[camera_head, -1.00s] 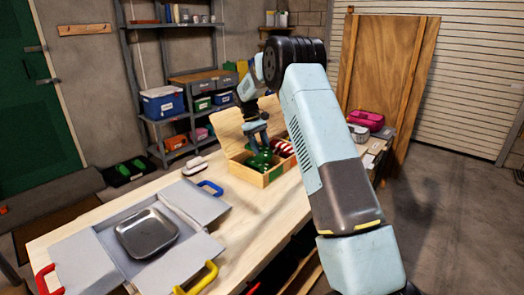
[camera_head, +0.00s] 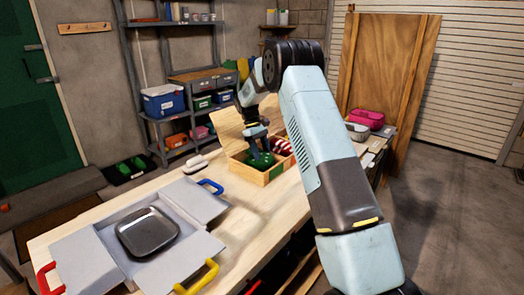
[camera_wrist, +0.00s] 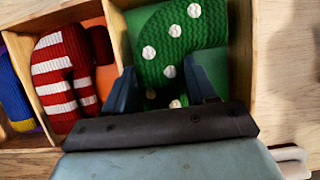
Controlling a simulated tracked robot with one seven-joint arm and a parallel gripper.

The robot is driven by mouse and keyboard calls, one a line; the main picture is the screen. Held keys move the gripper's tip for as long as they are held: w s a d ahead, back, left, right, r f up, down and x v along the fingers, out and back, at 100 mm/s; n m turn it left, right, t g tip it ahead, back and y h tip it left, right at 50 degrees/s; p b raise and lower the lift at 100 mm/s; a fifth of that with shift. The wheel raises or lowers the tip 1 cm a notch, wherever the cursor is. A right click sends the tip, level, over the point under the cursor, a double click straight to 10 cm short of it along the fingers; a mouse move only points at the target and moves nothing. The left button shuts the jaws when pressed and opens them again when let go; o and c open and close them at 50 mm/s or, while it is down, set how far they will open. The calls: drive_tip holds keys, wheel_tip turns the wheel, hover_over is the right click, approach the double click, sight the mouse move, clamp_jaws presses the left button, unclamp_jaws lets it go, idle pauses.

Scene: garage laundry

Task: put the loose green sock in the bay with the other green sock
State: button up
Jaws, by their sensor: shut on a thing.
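A green sock with white dots (camera_wrist: 180,32) is between the fingers of my gripper (camera_wrist: 162,88) in the wrist view. It lies within the green-floored bay at the end of the wooden sock box (camera_head: 246,173). My gripper (camera_head: 261,149) points down into that bay in the head view and is shut on the sock. Green also shows around the fingertips there. I cannot make out a second green sock apart from the dotted one; my gripper hides the near part of the bay.
A red and white striped sock (camera_wrist: 58,72) lies in the neighbouring bay, beyond a thin divider (camera_wrist: 119,30). A blue item (camera_wrist: 12,95) is in the bay further left. The grey case (camera_head: 85,262) with a metal tray (camera_head: 147,232) stands on the table's left.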

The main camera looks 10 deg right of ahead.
drive_tip(key=o, duration=1.1)
drive_tip(key=v, duration=1.2)
drive_tip(key=s+d+r+m+t+y, duration=0.1)
drive_tip(key=s+r+t, duration=0.1)
drive_tip(key=s+r, duration=0.95)
drive_tip(key=s+d+r+m+t, duration=0.1)
drive_tip(key=s+r, duration=0.3)
drive_tip(key=s, duration=0.3)
drive_tip(key=s+r+m+t, duration=0.1)
drive_tip(key=s+r+t, duration=0.1)
drive_tip(key=s+r, duration=0.35)
drive_tip(key=shift+s+d+f+m+t+y, duration=0.25)
drive_tip(key=shift+s+f+m+t, duration=0.8)
drive_tip(key=shift+s, duration=3.75)
drive_tip(key=shift+s+d+f+m+t+y, duration=0.3)
drive_tip(key=shift+s+f, duration=1.2)
drive_tip(key=shift+s, duration=3.25)
drive_tip(key=shift+s+d+f+m+t+y, duration=0.1)
drive_tip(key=shift+s+f+m+t+y, duration=0.6)
drive_tip(key=shift+s, duration=4.1)
